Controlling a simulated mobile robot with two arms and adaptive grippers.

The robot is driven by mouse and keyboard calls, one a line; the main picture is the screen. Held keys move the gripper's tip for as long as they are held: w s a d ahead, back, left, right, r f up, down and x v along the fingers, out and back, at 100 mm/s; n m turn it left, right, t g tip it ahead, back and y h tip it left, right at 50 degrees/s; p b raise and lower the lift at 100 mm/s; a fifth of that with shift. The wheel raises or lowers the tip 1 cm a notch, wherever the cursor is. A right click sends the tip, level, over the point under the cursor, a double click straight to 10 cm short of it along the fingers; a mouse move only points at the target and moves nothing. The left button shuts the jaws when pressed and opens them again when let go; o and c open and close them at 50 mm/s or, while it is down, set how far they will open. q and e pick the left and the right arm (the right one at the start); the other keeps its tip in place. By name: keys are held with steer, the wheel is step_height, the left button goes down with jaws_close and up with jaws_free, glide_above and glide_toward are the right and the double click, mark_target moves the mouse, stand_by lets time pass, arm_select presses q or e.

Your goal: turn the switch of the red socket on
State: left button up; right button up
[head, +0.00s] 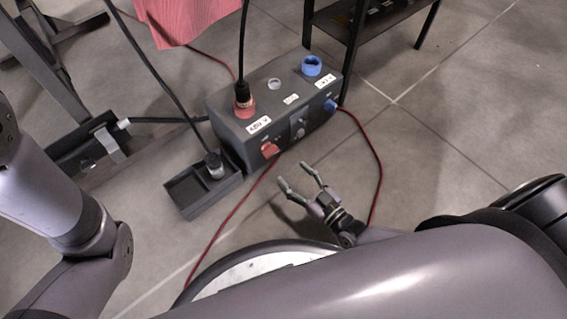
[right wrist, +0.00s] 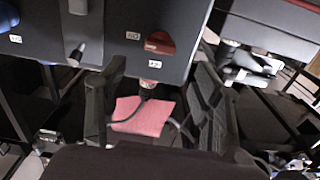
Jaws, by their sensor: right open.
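A dark grey power box (head: 222,125) stands on the floor. Its red socket (head: 246,110) on top holds a plug with a black cable running upward. The red switch (head: 269,149) is on the front face below it; its exact angle is too small to tell. In the right wrist view the red switch (right wrist: 160,42) shows just beyond the fingers, on the dark panel. My right gripper (head: 299,174) is open and empty, in front of the box and apart from the switch; its fingers also show in the right wrist view (right wrist: 160,68). My left gripper is out of view.
A grey switch (head: 299,131) and a blue switch (head: 330,105) share the front face; a blue socket (head: 312,65) is on top. A black tray (head: 187,195) stands left of the box. Red cables (head: 235,212) cross the floor. A black table stands behind.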

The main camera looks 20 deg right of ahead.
steer(key=shift+v, duration=1.7)
